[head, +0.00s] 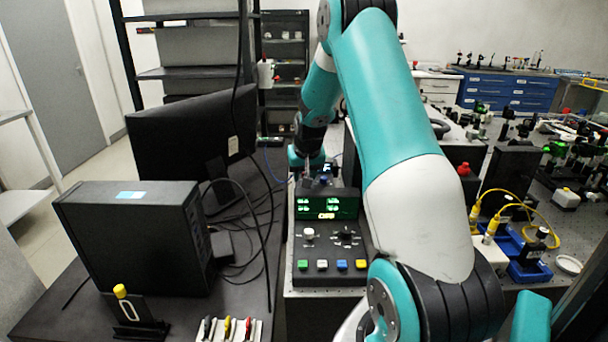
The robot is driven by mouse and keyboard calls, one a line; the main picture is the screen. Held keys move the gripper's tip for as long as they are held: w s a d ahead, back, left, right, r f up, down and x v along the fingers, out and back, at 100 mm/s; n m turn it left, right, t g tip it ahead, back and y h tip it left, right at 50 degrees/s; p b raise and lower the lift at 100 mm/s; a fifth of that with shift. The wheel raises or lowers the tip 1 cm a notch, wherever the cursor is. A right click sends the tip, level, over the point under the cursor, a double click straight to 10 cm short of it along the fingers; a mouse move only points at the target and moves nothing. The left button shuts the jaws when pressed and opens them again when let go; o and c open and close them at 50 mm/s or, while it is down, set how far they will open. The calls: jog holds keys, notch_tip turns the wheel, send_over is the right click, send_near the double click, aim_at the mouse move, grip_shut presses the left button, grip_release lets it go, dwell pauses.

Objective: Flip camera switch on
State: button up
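My gripper (312,174) is at the far end of my teal and white arm, just behind the top of a black control box. It is small and partly hidden, so its fingers are unclear. The control box (328,245) has a lit green display (326,206), a white knob (309,233), a black knob (346,232) and a row of green, white, blue and yellow buttons (322,265). I cannot make out which part is the camera switch; no label for it is readable. I cannot tell whether my gripper touches anything.
A monitor (190,135) and a black computer case (135,235) stand on the dark desk at left, with loose cables. In front are a small stand with a yellow knob (121,291) and a white rack (229,332). An optical bench with yellow cables (515,200) lies at right.

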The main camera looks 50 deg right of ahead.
jog(key=b+v, duration=0.2)
jog(key=v, duration=1.5)
jog(key=shift+r, duration=0.25)
jog(key=w+d+g+y+p, duration=0.35)
jog(key=w+p, duration=0.25)
jog(key=p, duration=0.2)
jog(key=shift+h, duration=0.35)
jog(key=f+p, duration=0.1)
jog(key=f, duration=0.4)
jog(key=f+p, duration=0.2)
jog(key=f, duration=0.3)
jog(key=f+p, duration=0.1)
jog(key=f, duration=0.5)
jog(key=shift+s+d+f, duration=0.1)
jog(key=shift+s+d, duration=0.05)
jog(key=shift+d, duration=0.25)
